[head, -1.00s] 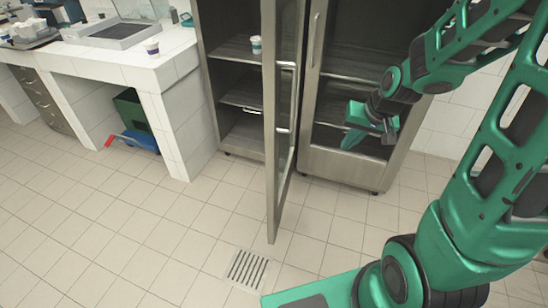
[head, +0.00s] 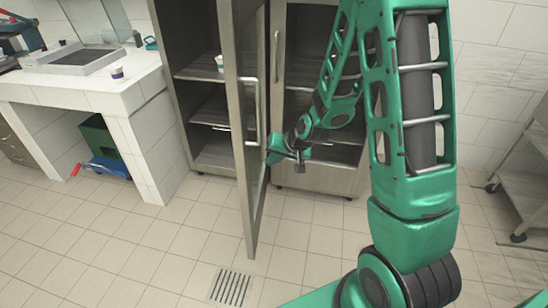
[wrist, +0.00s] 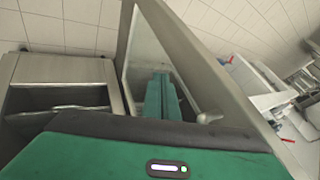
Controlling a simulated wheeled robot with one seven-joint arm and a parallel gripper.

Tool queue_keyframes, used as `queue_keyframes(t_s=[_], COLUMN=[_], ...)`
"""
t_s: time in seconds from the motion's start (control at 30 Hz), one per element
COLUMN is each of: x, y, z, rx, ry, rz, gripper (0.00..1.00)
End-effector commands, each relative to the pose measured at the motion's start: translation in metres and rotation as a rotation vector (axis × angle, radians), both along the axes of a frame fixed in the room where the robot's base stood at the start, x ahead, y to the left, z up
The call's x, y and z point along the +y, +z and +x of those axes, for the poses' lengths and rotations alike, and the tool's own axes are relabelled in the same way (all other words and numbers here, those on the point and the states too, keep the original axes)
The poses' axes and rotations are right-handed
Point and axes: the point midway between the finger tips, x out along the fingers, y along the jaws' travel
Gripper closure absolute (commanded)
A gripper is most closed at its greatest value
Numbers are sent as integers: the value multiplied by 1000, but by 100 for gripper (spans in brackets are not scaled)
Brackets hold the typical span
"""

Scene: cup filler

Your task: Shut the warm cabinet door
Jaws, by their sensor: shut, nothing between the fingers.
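The cabinet door (head: 240,130) stands open, swung out toward me from the steel cabinet's left compartment (head: 205,125). It has a steel frame, a glass pane and a bar handle (head: 256,100). My gripper (head: 272,157) is shut and empty, close to the door's right-hand face below the handle. I cannot tell whether it touches. In the wrist view, my shut fingers (wrist: 162,95) point at the glass pane, with the door frame (wrist: 185,60) running diagonally beside them. A small cup (head: 220,63) stands on a shelf inside the open compartment.
The neighbouring cabinet door (head: 300,75) on the right is shut. A tiled counter (head: 110,95) with a cup (head: 117,72) stands at left, a green crate (head: 98,138) below it. A steel cart (head: 525,170) stands at right. The tiled floor with its drain (head: 231,286) is clear.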

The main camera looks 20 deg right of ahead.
Motion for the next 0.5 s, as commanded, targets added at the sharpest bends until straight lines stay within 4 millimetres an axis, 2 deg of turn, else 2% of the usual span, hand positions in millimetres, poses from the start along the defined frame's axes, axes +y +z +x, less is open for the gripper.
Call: queue_keyframes(t_s=[0.27,0.4,0.5], x=[10,30,37], y=[-34,-31,-32], z=[23,33,37], rx=[1,-2,-1], ry=[2,5,3], rz=[-1,-1,-2], gripper=[100,100,100])
